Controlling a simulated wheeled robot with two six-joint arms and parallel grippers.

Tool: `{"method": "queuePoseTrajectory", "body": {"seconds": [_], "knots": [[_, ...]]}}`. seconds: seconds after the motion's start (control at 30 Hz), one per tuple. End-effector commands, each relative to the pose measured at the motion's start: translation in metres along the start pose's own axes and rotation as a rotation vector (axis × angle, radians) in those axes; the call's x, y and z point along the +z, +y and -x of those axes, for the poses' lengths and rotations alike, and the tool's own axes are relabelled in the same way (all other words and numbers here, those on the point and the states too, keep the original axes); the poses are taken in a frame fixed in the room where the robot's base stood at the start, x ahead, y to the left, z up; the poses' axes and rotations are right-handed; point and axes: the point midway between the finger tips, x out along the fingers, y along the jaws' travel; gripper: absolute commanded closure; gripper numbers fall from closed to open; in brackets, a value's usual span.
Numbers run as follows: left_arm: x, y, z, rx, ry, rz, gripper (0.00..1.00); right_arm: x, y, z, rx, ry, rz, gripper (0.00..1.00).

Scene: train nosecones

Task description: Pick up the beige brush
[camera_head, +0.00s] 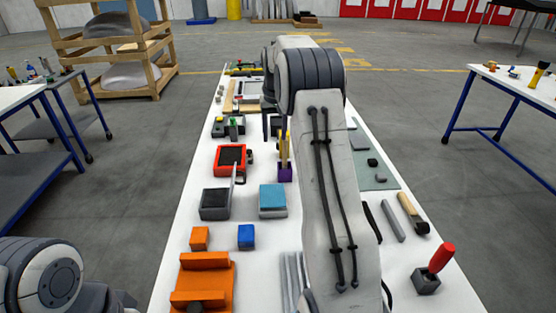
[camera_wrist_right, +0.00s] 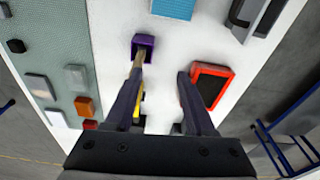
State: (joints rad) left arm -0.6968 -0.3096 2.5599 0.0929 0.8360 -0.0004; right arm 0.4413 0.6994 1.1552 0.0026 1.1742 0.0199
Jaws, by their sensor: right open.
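A slim beige upright piece, probably the beige brush (camera_wrist_right: 138,63), stands in a small purple holder (camera_wrist_right: 143,41) in the right wrist view. In the head view the purple holder (camera_head: 285,174) is on the table's middle, with a yellow-beige piece (camera_head: 284,150) rising from it. My right gripper (camera_wrist_right: 158,84) is open above the table. Its left finger in the wrist view is close to the beige piece and partly hides it; I cannot tell whether they touch. My right gripper (camera_head: 274,130) is partly hidden by my arm in the head view. My left gripper is out of view.
A red-rimmed tray (camera_head: 230,159), a dark box (camera_head: 215,204) and a blue-topped box (camera_head: 272,200) stand left of or near the holder. Another beige-handled tool (camera_head: 408,206) lies on the right side. Bare white table (camera_wrist_right: 120,22) surrounds the holder.

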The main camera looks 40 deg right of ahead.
Motion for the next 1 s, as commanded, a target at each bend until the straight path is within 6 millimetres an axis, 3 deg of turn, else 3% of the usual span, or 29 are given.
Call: {"method": "queuePoseTrajectory", "body": {"seconds": [0.03,0.1,0.23,0.43,0.67,1.0], "knots": [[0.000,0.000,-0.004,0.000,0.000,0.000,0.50,-0.007,0.020,-0.009,0.006,0.003,-0.035,0.45],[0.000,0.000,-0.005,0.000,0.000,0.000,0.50,-0.012,0.037,-0.013,0.011,0.005,-0.063,0.45],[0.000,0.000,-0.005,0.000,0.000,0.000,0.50,-0.015,0.053,-0.026,0.015,0.004,-0.086,0.45],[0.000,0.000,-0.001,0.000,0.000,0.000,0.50,-0.014,0.059,-0.056,0.016,0.004,-0.092,0.45],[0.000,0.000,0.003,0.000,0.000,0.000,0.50,-0.014,0.058,-0.073,0.015,0.005,-0.091,0.45],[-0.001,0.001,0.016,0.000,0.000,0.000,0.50,-0.015,0.054,-0.117,0.015,0.007,-0.088,0.45]]}}
